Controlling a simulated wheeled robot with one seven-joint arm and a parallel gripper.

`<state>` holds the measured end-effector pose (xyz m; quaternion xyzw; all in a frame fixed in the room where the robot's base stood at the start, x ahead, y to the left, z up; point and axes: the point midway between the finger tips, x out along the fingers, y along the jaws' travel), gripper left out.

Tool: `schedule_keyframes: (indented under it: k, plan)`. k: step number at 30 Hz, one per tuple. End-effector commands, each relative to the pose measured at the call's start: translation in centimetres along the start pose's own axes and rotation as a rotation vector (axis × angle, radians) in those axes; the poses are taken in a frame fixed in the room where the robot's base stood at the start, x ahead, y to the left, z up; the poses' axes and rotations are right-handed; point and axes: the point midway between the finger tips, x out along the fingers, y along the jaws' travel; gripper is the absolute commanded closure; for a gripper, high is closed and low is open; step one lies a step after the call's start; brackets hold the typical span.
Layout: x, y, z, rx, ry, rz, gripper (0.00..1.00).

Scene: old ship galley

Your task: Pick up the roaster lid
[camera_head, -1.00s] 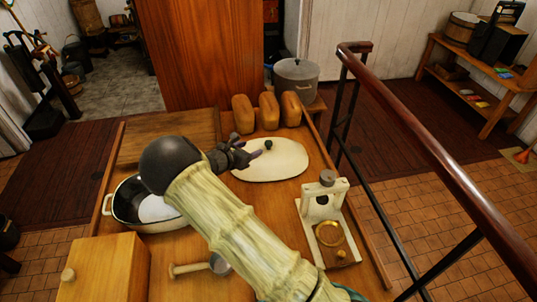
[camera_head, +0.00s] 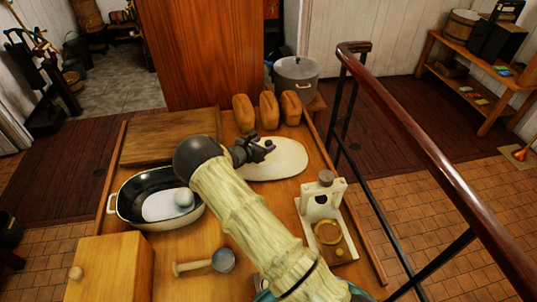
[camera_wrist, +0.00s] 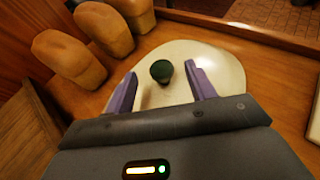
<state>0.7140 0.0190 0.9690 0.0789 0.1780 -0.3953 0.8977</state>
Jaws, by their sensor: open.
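The roaster lid (camera_head: 285,163) is a cream oval plate with a dark green knob, lying on the wooden table in front of the loaves. It also shows in the wrist view (camera_wrist: 222,62), where its knob (camera_wrist: 161,71) is between my fingers, a little beyond their tips. My gripper (camera_wrist: 162,88) is open and empty above the lid. In the head view my gripper (camera_head: 262,149) covers the lid's left part, and the knob is mostly hidden behind it. The dark roaster pan (camera_head: 128,209) with a cream outside stands at the left, holding a pale round thing.
Several loaves (camera_head: 291,108) stand behind the lid. A cutting board (camera_head: 160,138) lies at the back left. A cream stand with a brass ring (camera_head: 324,212) is at the right. A strainer-like tool (camera_head: 222,261) and a wooden box (camera_head: 108,270) are in front.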

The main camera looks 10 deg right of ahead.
Motion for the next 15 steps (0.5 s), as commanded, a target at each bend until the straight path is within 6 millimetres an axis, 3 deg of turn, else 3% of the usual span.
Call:
schedule_keyframes:
  k: [8, 15]
  plan:
    - [3.5, -0.1, -0.3, 0.0, 0.0, -0.001, 0.45]
    - [3.9, -0.1, -0.4, 0.0, 0.0, 0.001, 0.45]
